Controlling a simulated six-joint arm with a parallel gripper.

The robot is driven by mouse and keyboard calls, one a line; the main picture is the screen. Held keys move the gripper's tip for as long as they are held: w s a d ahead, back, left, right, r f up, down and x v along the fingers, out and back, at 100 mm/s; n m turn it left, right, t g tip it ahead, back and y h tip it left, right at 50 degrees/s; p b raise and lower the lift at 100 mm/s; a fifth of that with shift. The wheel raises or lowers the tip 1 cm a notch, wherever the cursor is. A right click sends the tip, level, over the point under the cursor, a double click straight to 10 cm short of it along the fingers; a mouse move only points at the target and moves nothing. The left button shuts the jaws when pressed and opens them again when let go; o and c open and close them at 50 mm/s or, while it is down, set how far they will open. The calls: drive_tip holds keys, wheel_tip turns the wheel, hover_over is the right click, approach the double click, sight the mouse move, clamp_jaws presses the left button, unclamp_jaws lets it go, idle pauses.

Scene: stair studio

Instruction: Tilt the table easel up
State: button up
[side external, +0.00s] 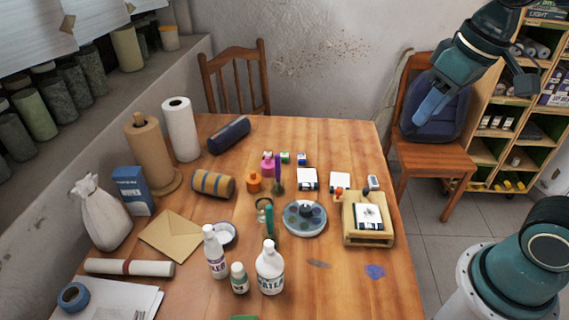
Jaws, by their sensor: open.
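The table easel (380,238) is a low tan wooden box at the right side of the table. It appears folded flat, with a small white-and-dark picture (368,216) lying on its top. My gripper (431,108) is at the upper right, in front of the chair with the blue bag. It is well above and apart from the easel, with nothing seen in it. It is open, though its fingers are small and partly overlap in this view.
Several bottles (270,268) stand at the front middle. A chair with a blue bag (436,110) is behind right. The table's right edge is close to the easel.

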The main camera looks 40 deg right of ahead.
drive_tip(key=w+f+g, duration=0.1)
drive_tip(key=w+g, duration=0.1)
drive_tip(key=w, duration=0.5)
drive_tip(key=g, duration=0.2)
hover_over(339, 189)
drive_tip(key=s, duration=0.3)
wheel_tip(339, 189, down, 4)
drive_tip(key=w+f+g, duration=0.4)
drive_tip(key=w+f, duration=0.5)
drive_tip(key=f, duration=0.4)
drive_tip(key=shift+f, duration=0.3)
drive_tip(key=shift+f, duration=0.1)
drive_tip(key=x, duration=1.3)
drive_tip(key=shift+s+f, duration=0.2)
clamp_jaws()
